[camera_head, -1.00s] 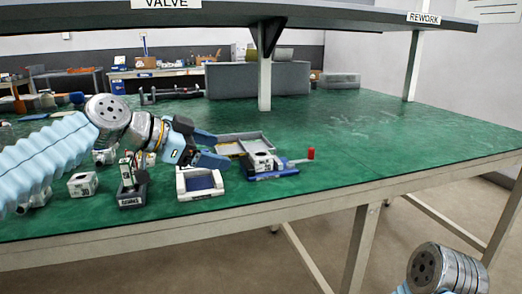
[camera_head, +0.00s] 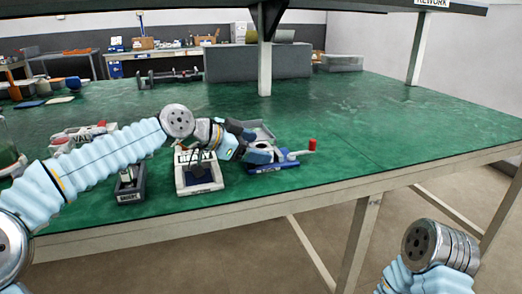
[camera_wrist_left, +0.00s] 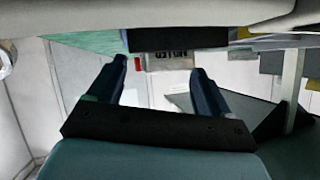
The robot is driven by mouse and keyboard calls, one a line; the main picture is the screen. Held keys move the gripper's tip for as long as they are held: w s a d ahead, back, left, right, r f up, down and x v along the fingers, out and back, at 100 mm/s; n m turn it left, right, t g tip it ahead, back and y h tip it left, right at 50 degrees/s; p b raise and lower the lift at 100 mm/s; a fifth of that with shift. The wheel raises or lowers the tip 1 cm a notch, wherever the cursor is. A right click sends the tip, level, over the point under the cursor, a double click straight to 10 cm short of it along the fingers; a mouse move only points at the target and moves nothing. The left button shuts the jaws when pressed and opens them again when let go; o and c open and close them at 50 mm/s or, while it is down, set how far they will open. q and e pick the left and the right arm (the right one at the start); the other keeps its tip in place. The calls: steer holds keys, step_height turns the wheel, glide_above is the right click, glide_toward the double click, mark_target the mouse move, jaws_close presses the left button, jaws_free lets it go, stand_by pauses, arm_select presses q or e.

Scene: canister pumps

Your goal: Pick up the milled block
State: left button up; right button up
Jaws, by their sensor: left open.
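A pale block with a dark round hole, likely the milled block, sits on the blue-based fixture (camera_head: 272,168) with a white lever and red knob (camera_head: 312,145). In the head view it is mostly hidden by my left gripper (camera_head: 260,143). That gripper is open, its dark fingers pointing right at the block's height; I cannot tell whether they touch it. In the left wrist view the open fingers (camera_wrist_left: 158,78) show with a labelled grey face (camera_wrist_left: 170,62) and a dark shape above it between them. My right gripper is out of view; only its arm shows at lower right.
A white frame with a blue floor (camera_head: 200,188) stands below my left forearm. A dark holder (camera_head: 130,194) is left of it. A grey tray (camera_head: 263,132) lies behind the gripper. The shelf post (camera_head: 264,70) rises behind. The green table (camera_head: 400,130) is clear to the right.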

arm_select(q)
steer(key=shift+w+d+f, duration=0.1)
steer(key=shift+w+d, duration=0.05)
steer(key=shift+d, duration=0.05)
steer(key=c, duration=1.1)
